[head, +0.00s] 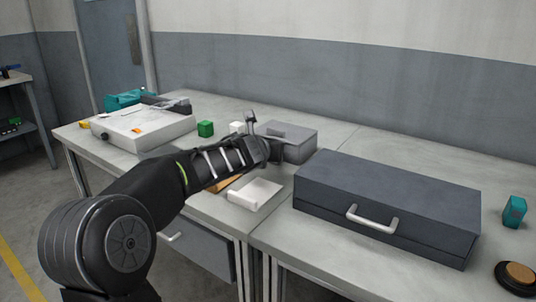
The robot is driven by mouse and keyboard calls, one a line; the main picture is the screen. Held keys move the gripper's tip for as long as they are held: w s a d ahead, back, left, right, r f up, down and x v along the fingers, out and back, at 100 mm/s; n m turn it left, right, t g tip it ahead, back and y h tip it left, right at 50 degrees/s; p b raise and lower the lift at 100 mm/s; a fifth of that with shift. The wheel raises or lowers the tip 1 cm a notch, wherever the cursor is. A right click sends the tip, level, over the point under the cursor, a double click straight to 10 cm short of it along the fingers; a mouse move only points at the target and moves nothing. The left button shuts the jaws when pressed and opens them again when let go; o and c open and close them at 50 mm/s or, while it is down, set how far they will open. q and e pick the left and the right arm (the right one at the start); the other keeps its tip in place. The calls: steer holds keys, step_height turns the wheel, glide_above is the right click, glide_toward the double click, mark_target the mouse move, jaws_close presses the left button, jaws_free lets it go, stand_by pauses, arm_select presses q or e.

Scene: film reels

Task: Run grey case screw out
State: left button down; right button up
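A small grey case (301,147) sits at the back middle of the bench, with a raised part on its lid. A larger dark grey case (400,190) with a light handle stands to its right. I cannot tell which is the task's grey case, and no screw can be made out. My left gripper (264,138) is at the left side of the small case, overlapping its edge in the picture. Contact and finger opening are unclear. My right gripper is not in view.
A white box-like device (143,127) stands at the left, with a teal object (122,101) behind it. A teal block (515,211) and a round dark object (516,278) are at the right.

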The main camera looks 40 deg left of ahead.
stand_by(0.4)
arm_select(q)
steer(key=c, duration=1.3)
jaws_free()
steer(key=shift+d, duration=0.1)
